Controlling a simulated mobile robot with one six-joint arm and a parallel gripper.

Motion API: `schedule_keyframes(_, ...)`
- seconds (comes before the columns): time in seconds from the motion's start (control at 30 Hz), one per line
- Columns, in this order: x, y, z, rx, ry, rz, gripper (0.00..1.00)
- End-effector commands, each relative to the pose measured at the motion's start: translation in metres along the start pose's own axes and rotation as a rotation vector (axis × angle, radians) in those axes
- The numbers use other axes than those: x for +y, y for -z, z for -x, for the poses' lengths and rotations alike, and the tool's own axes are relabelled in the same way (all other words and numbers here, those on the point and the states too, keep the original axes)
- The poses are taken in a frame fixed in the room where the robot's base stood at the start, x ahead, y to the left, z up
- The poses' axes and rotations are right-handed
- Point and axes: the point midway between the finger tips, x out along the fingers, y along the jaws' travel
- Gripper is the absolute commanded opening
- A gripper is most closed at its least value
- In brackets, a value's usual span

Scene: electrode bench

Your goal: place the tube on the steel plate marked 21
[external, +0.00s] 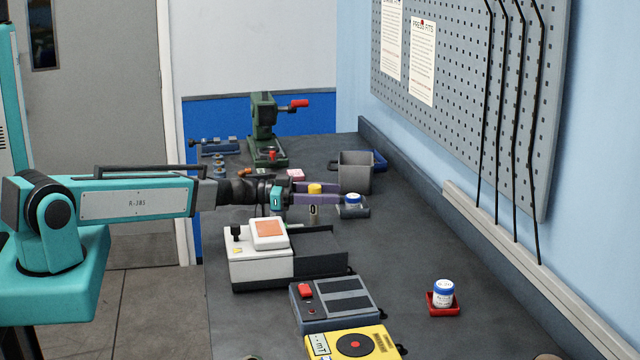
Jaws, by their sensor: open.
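My gripper (318,192), with purple fingers, is open and reaches right over the far part of the bench. A yellow round top (315,188) shows between the fingers. A short greyish cylinder (314,214) with a dark mark shows just below them. The two may be one upright tube, but the near finger hides the join. I cannot tell whether the fingers touch it. No plate marked 21 can be read; any marking is too small or hidden.
A white jar (353,200) with a blue cap is right of the fingertips, near a grey bin (355,173). A white device (262,266) stands in front of the gripper. Another jar (443,291) sits in a red tray (441,309). The bench's right side is mostly clear.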

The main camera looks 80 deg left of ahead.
Motion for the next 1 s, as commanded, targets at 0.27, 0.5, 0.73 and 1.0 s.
schedule_keyframes(0.27, 0.0, -0.0005, -0.0045, 0.0, 0.001, -0.001, 0.49)
schedule_keyframes(0.5, 0.0001, -0.0004, -0.0044, 0.0, 0.0, -0.001, 0.49)
schedule_keyframes(0.73, 0.0001, -0.0004, -0.0044, 0.0, 0.0, -0.001, 0.35)
schedule_keyframes(1.0, 0.0001, -0.0004, -0.0044, 0.0, 0.0, -0.001, 0.0)
